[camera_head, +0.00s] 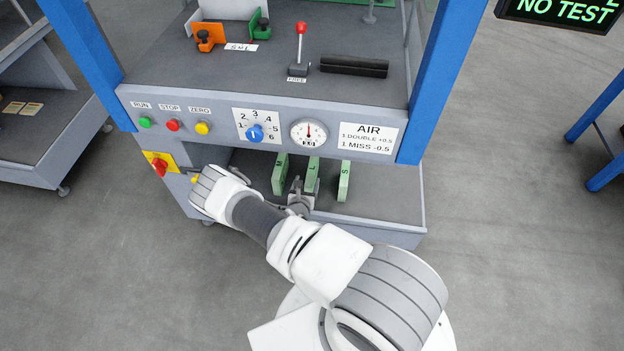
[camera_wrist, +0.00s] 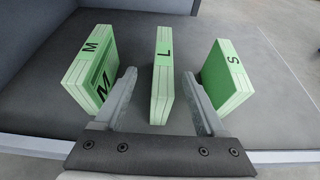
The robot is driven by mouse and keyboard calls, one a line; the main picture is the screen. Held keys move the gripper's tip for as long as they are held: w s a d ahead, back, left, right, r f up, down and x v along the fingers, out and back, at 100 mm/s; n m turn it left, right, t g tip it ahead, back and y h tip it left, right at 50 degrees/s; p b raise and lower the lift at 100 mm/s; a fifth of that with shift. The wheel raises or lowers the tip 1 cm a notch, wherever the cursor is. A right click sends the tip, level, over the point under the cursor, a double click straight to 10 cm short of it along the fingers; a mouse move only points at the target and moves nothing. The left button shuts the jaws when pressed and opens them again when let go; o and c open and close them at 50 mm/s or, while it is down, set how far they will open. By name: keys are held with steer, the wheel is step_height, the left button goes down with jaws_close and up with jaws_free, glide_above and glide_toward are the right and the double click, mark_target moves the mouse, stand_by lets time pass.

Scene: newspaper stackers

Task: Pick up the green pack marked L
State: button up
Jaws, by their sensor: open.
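The green pack marked L (camera_wrist: 162,75) stands upright on the grey shelf, between the packs marked M and S. It also shows in the head view (camera_head: 311,172), its lower part hidden behind my gripper. My gripper (camera_wrist: 160,88) is open, with one finger on each side of the L pack and gaps showing on both sides. The gripper also shows in the head view (camera_head: 302,190) at the shelf. The pack marked M (camera_wrist: 92,68) stands left of the left finger. The pack marked S (camera_wrist: 222,76) stands close to the right finger; whether they touch I cannot tell.
The shelf (camera_head: 385,200) lies under a panel with buttons, a blue dial (camera_head: 255,133) and a gauge (camera_head: 309,132). A yellow plate with a red switch (camera_head: 159,167) is at left. Blue posts flank the machine. The shelf right of S is clear.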

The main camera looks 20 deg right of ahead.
mark_target(310, 175)
steer(key=x, duration=0.3)
steer(key=shift+b, duration=0.35)
steer(key=b+x, duration=0.1)
steer(key=x, duration=0.1)
steer(key=b+x, duration=0.2)
steer(key=x, duration=0.1)
steer(key=shift+s+d+f, duration=0.15)
steer(key=shift+d+f, duration=0.05)
steer(key=shift+f, duration=0.05)
steer(key=shift+r, duration=0.1)
jaws_close()
